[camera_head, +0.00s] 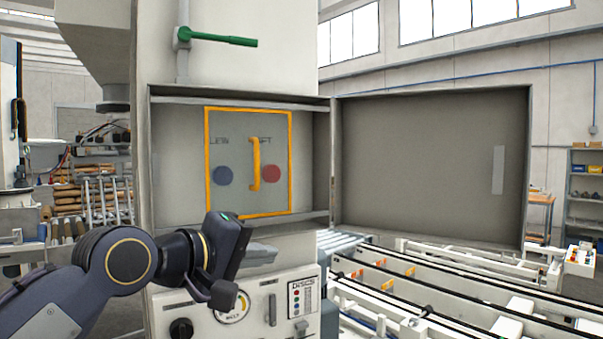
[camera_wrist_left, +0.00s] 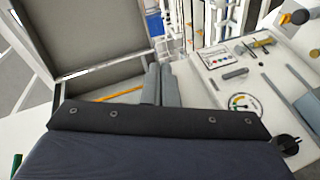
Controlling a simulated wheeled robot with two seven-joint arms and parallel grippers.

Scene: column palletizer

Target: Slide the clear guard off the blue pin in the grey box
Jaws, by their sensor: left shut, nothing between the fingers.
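The grey box (camera_head: 180,200) stands open on the machine's front, its door swung out to the right. Inside it, the clear guard (camera_head: 232,140) has an orange frame and an upright orange handle (camera_head: 255,164). It covers both the blue pin (camera_head: 223,176) on the left and the red pin (camera_head: 272,174) on the right. My left gripper (camera_head: 262,254) is shut and empty, just below the box and apart from the guard. Its fingers (camera_wrist_left: 161,84) also show in the left wrist view, where part of the orange frame (camera_wrist_left: 122,92) appears beside them. My right gripper is not in view.
A panel with a gauge (camera_head: 234,306), a knob (camera_head: 181,329) and levers lies below. A green lever (camera_head: 222,39) sticks out above. A conveyor (camera_head: 440,300) runs at lower right.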

